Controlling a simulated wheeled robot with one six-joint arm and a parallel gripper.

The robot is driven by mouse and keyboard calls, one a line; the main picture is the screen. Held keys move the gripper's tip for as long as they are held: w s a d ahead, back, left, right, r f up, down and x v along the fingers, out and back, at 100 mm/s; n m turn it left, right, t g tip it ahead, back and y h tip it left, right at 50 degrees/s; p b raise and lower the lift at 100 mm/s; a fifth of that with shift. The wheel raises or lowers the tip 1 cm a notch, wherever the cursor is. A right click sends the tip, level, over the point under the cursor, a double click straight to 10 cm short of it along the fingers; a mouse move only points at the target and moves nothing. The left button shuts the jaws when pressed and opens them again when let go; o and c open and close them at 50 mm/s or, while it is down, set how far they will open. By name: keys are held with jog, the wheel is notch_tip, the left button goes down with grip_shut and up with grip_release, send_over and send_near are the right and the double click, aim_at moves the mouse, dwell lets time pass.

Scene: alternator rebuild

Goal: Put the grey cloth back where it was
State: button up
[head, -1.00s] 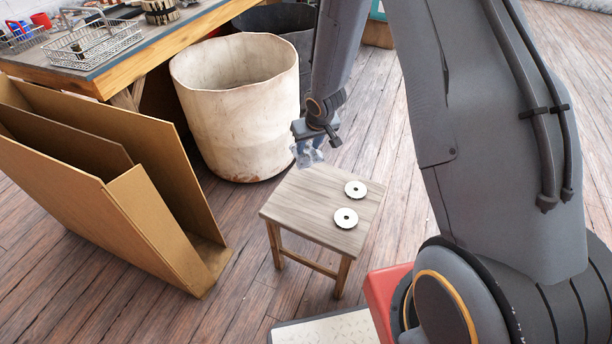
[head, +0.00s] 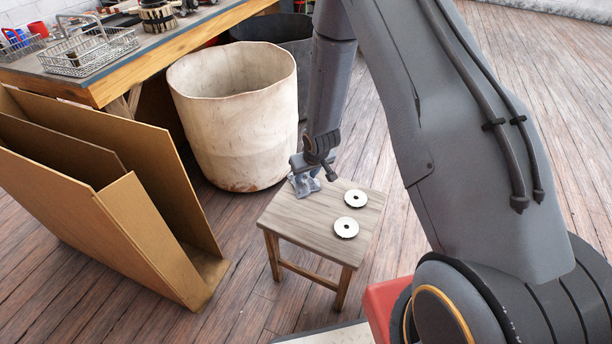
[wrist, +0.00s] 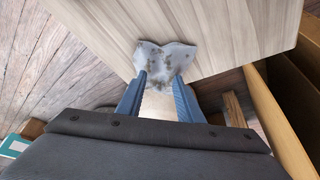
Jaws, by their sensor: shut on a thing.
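The grey cloth (wrist: 166,58) is crumpled, with dark stains, between the fingertips of my gripper (wrist: 160,82) in the wrist view. In the head view the cloth (head: 304,184) hangs under my gripper (head: 312,172) at the far left corner of the small wooden stool (head: 300,215). My gripper is shut on the cloth. I cannot tell whether the cloth's lower edge touches the stool top. In the wrist view, the stool top (wrist: 235,25) lies just beyond the cloth.
Two white discs with dark centre holes, one farther (head: 355,198) and one nearer (head: 346,228), lie on the stool's right part. A large off-white bin (head: 235,125) stands behind it. Leaning cardboard sheets (head: 150,220) are at the left, a workbench (head: 150,60) at the back left.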

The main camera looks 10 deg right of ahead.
jog(key=shift+f, duration=0.15)
jog(key=o, duration=1)
jog(key=shift+o, duration=0.2)
jog(key=s+d+r+m+g+h+p, duration=0.1)
jog(key=s+d+r, duration=0.3)
jog(key=r, duration=0.6)
jog(key=s+d+r+p, duration=0.1)
jog(key=s+d+r, duration=0.1)
jog(key=s+r, duration=0.5)
jog(key=s+d+r+m+g, duration=0.3)
jog(key=s+r, duration=1.3)
jog(key=s, duration=0.3)
jog(key=shift+s+d+g+b, duration=0.2)
jog(key=shift+s+g+b, duration=0.1)
jog(key=shift+s, duration=0.05)
